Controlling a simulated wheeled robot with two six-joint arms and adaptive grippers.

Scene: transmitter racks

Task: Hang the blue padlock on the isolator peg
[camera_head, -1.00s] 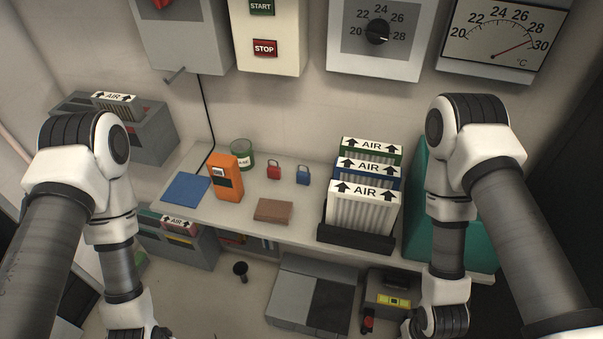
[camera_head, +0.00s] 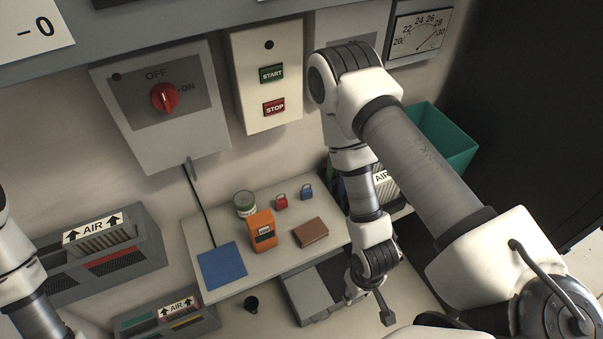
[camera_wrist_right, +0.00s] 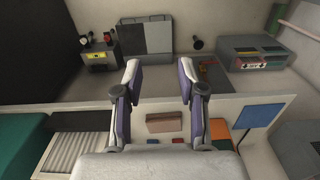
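The blue padlock (camera_head: 307,191) stands on the white shelf, right of the red padlock (camera_head: 281,201). It shows faintly in the right wrist view (camera_wrist_right: 152,141), at the edge of my gripper body. The isolator is a grey wall box (camera_head: 147,137) with a red knob (camera_head: 164,97) marked OFF and ON. Its peg (camera_head: 190,168) sticks out at the lower right edge and appears empty. My right gripper (camera_wrist_right: 160,77) is open and empty, its two fingers wide apart. In the head view my right arm reaches down in front of the shelf. My left gripper is out of view; only its arm shows.
White AIR filters (camera_wrist_right: 79,156) stand at the shelf's other end. A teal bin (camera_head: 446,139) is beyond.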

